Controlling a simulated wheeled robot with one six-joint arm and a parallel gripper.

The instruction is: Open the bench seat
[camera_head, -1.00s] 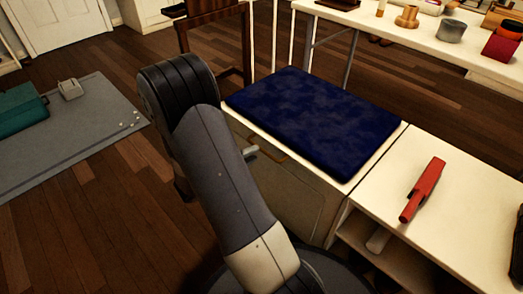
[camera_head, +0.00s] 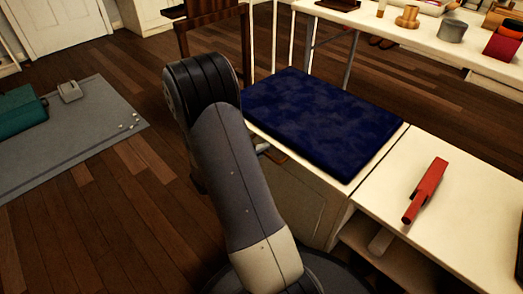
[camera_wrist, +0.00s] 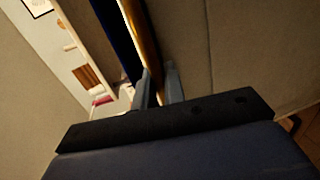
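The bench seat has a dark blue cushion (camera_head: 318,120) on a cream top, with a tan front panel (camera_head: 296,196) below. A thin brown handle or rail (camera_head: 278,156) shows at the upper front, partly hidden by my arm. My gripper (camera_head: 262,147) is beside this front edge, mostly hidden behind my arm. In the wrist view its two grey fingers (camera_wrist: 158,84) are slightly apart, with a golden-brown strip (camera_wrist: 145,42) running toward the gap between them. I cannot tell if they touch it. The seat looks closed.
A cream cabinet top (camera_head: 440,215) with a red object (camera_head: 426,190) adjoins the bench on the right. A long table (camera_head: 420,32) with several items stands behind. A grey mat (camera_head: 80,140) lies at the left, with open wooden floor (camera_head: 110,210) before it.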

